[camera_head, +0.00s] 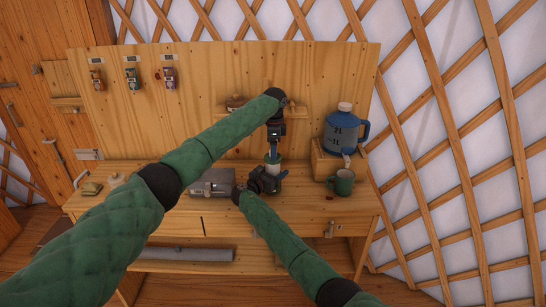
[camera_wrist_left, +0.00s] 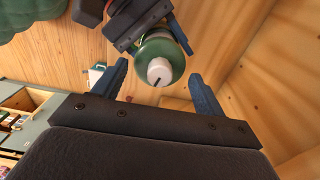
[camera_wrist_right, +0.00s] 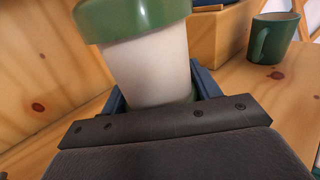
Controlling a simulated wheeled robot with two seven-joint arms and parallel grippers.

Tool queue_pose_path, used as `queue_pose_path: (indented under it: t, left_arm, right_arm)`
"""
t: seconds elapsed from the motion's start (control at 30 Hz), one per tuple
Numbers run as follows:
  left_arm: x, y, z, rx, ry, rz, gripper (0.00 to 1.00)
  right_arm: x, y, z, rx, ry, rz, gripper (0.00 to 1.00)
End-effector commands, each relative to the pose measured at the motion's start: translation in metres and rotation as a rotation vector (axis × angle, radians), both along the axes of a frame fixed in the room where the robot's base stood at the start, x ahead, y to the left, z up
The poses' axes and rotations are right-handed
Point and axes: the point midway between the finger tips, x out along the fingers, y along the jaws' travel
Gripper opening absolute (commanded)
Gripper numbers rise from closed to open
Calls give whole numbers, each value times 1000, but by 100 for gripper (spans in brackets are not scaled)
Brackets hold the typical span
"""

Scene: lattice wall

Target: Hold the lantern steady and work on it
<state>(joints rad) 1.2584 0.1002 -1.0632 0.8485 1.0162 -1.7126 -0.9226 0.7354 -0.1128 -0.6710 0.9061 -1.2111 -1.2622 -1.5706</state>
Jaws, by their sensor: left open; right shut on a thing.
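The lantern has a white body and a green top. It stands upright on the bench in the head view (camera_head: 272,168) and fills the middle of the right wrist view (camera_wrist_right: 148,70). My right gripper (camera_head: 268,182) is shut around its white body, with a finger on each side. My left gripper (camera_head: 273,151) points down from above, open and empty. In the left wrist view, the lantern's green rim (camera_wrist_left: 172,50) and white knob with a dark slot (camera_wrist_left: 160,71) show between its spread fingers, with no clear contact. My right gripper partly hides the lantern's lower part.
A blue jug (camera_head: 341,128) stands on a wooden box (camera_head: 324,163) at the right, with a green mug (camera_head: 343,182) in front. A grey metal box (camera_head: 212,183) is left of the lantern. Several small items (camera_head: 132,80) hang on the back panel. The bench front (camera_head: 300,218) is mostly clear.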

Motion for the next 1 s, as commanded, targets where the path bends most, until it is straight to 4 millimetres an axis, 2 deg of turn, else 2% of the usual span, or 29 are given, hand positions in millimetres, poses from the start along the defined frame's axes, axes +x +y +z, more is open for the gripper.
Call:
queue_pose_path:
  t: [0.37,1.0]
  left_arm:
    - [0,0,1,0,0,0,71]
    - [0,-1,35,0,0,0,71]
  right_arm:
    - [0,-1,-1,-1,1,-1,40]
    - [0,-1,-1,-1,1,-1,40]
